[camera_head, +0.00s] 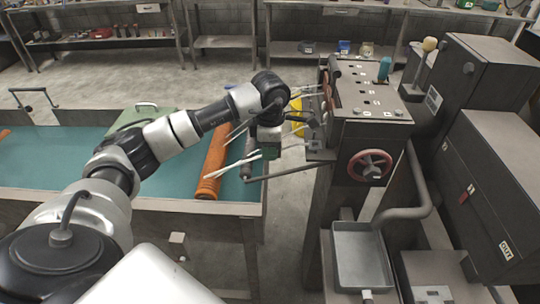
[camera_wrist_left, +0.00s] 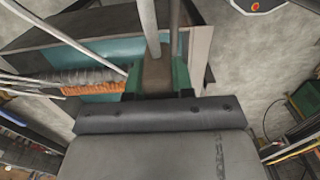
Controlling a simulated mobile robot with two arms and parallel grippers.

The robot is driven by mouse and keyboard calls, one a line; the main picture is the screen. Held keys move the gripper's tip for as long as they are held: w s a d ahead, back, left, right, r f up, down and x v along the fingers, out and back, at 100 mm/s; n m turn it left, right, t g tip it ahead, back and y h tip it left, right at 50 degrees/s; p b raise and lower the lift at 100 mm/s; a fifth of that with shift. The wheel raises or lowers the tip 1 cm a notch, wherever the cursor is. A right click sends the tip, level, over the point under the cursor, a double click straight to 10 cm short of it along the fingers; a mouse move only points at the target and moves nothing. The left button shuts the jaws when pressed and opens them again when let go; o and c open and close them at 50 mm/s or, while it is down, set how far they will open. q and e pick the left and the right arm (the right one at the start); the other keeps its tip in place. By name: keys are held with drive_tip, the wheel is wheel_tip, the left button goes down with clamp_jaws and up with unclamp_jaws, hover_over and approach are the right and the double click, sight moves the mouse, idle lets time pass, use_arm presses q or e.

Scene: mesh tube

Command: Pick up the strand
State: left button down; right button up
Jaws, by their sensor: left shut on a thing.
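My left gripper (camera_head: 270,150) is over the gap between the teal-topped table and the dark machine. In the left wrist view its green fingers (camera_wrist_left: 157,78) are shut on a pale grey strand (camera_wrist_left: 148,28), which runs up between them to the top edge. The exact grip point is hard to make out. Several pale strands (camera_head: 232,168) stick out left of the gripper, over the orange tube. More thin strands (camera_head: 310,95) show at the machine's left side. My right gripper is not in view.
The orange tube (camera_head: 213,160) lies on the teal table (camera_head: 55,155) beside a green case (camera_head: 142,118). The dark machine (camera_head: 370,110) with a red handwheel (camera_head: 370,166) stands close right of the gripper. A grey metal tray (camera_head: 360,255) sits below it. Open floor lies behind.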

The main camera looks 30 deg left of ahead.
use_arm(q)
wheel_tip(320, 180, up, 8)
drive_tip(key=shift+r+b, duration=0.1)
drive_tip(key=shift+b, duration=1)
wheel_tip(320, 180, up, 12)
drive_tip(key=p, duration=0.5)
